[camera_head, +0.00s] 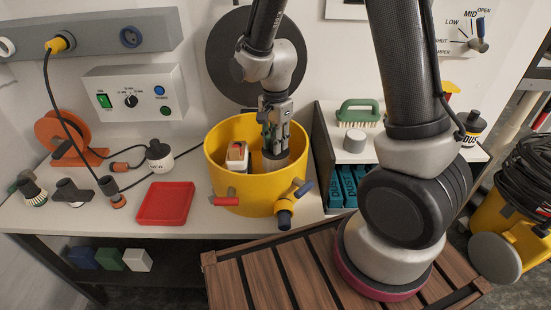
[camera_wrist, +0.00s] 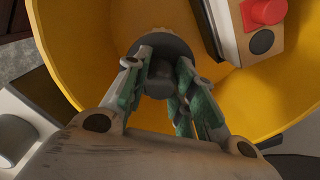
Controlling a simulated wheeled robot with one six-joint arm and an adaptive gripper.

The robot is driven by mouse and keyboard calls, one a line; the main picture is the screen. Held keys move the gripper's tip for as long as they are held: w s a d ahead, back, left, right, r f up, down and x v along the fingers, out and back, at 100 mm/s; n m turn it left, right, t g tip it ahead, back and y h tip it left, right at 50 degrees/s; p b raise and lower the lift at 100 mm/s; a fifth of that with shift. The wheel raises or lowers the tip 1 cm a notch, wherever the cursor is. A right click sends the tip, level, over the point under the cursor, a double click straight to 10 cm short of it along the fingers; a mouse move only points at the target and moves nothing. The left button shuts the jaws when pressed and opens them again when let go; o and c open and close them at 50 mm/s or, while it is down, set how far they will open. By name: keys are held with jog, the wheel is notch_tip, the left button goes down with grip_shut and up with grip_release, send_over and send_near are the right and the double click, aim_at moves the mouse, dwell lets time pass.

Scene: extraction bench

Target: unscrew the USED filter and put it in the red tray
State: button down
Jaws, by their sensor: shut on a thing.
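My gripper (camera_head: 273,138) reaches down into the yellow drum (camera_head: 228,185) on the bench. It is shut on the dark knob of a filter (camera_head: 276,161), which stands upright inside the drum. In the wrist view, the fingers (camera_wrist: 160,85) press on both sides of the knob, above the filter's round dark top (camera_wrist: 172,43). No label on this filter can be read. Whether its base is still seated is hidden. The red tray (camera_head: 166,203) lies on the bench left of the drum and is empty.
A white-and-black filter (camera_head: 160,157) stands behind the tray, beside the orange cable reel (camera_head: 68,138). Dark-topped fittings (camera_head: 75,192) stand at left. Inside the drum, a box with a red button (camera_wrist: 264,12) is close beside my gripper. The drum wall surrounds both.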

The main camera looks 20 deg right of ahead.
jog(key=n, duration=1)
jog(key=shift+n, duration=0.4)
jog(key=n, duration=0.3)
jog(key=shift+n, duration=0.4)
jog(key=n, duration=1.3)
jog(key=c, duration=1.1)
grip_release()
